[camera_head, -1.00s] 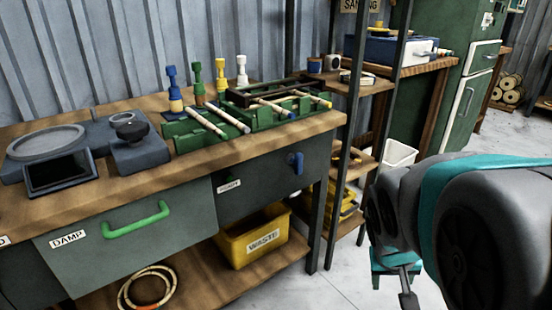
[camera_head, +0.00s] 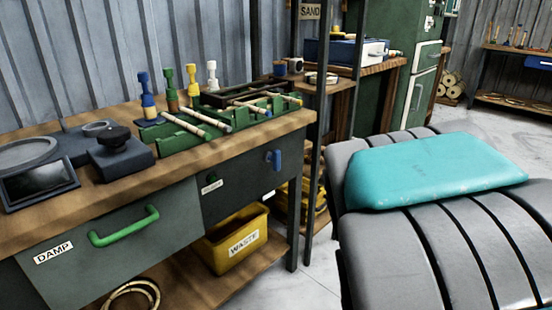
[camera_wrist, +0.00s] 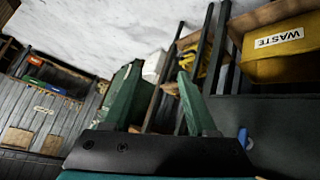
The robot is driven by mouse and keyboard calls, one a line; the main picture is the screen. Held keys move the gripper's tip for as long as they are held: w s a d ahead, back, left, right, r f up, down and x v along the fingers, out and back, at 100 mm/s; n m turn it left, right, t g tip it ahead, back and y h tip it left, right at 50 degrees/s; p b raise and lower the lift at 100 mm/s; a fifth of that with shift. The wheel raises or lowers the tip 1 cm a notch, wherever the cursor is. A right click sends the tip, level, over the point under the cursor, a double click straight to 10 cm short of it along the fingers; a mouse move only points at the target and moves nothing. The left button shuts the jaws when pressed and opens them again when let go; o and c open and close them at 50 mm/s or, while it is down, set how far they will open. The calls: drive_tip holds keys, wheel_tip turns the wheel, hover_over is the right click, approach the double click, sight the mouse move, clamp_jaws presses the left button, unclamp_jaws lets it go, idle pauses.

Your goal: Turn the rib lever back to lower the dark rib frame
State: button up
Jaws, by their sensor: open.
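The rib lever is a blue handle (camera_head: 273,160) on the dark front panel of the bench, at its right end. In the wrist view a blue piece, likely the lever (camera_wrist: 243,139), shows low beside the gripper's base. The dark rib frame (camera_head: 238,95) sits at the back of the green jig (camera_head: 180,143) on the bench top, behind pale rods; its exact height is hard to tell. My gripper (camera_wrist: 158,72) is open and empty in the wrist view, its green fingers apart and clear of the lever. The gripper itself is outside the head view.
A yellow waste bin (camera_head: 236,243) stands on the low shelf under the lever panel. Dark rack posts (camera_head: 315,130) rise just right of the bench end. A drawer with a green handle (camera_head: 124,226) is at left.

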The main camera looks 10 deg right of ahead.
drive_tip(key=w+r+n+t+y+b, duration=0.1)
drive_tip(key=w+r+t, duration=0.2)
drive_tip(key=w, duration=0.3)
drive_tip(key=w+d+r+n+t+y+b, duration=0.1)
drive_tip(key=w+r+t, duration=0.2)
drive_tip(key=w, duration=0.3)
drive_tip(key=w+r+n+t+y+b, duration=0.1)
drive_tip(key=w+r+n+t, duration=0.15)
drive_tip(key=w, duration=0.25)
drive_tip(key=n+g+y+b, duration=0.1)
drive_tip(key=n+y+b, duration=0.35)
drive_tip(key=y, duration=0.85)
approach(279, 157)
drive_tip(key=w+a+n+p, duration=0.2)
drive_tip(key=w, duration=0.1)
drive_tip(key=shift+m, duration=0.3)
drive_tip(key=b+x, duration=0.1)
drive_tip(key=x, duration=0.6)
drive_tip(key=shift+w+a+r, duration=0.1)
drive_tip(key=shift+a, duration=0.15)
drive_tip(key=shift+c, duration=0.4)
clamp_jaws()
